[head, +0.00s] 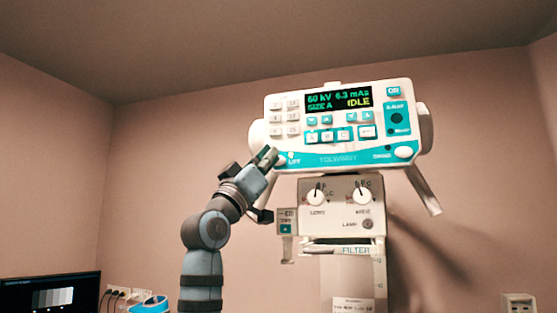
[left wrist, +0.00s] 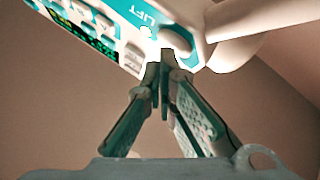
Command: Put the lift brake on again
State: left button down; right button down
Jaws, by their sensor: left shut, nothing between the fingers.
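The white and teal control panel (head: 340,152) of the X-ray head faces me, its display lit with "IDLE". At its lower left corner, by the word "LIFT", is a pale round button (head: 281,160) with a small pale lamp (head: 291,154) above it. My left gripper (head: 271,154) is shut and empty, its fingertips at that corner, just beside the button. In the left wrist view the shut fingertips (left wrist: 163,64) overlap the panel's edge near the "LIFT" lettering (left wrist: 146,14) and a bright lamp (left wrist: 145,31). The fingers partly hide the button; I cannot tell whether they touch it.
A second white button (head: 403,152) with a dark lamp sits at the panel's lower right. Below hangs the collimator box (head: 341,203) with two knobs. Handles stick out at both sides. A monitor (head: 50,293) stands at lower left.

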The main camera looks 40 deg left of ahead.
pick_arm(q)
jog(key=shift+w+a+p, duration=0.1)
jog(key=shift+w+p, duration=0.15)
jog(key=shift+p, duration=0.1)
dwell(0.3)
jog(key=shift+s+d+b, duration=0.25)
jog(key=shift+s+b, duration=0.45)
jog(key=shift+s, duration=0.1)
jog(key=s+b, duration=0.1)
jog(key=s+d+b, duration=0.1)
jog(key=s, duration=0.1)
jog(key=s+b, duration=0.1)
jog(key=shift+s+d, duration=0.3)
jog(key=shift+d, duration=0.05)
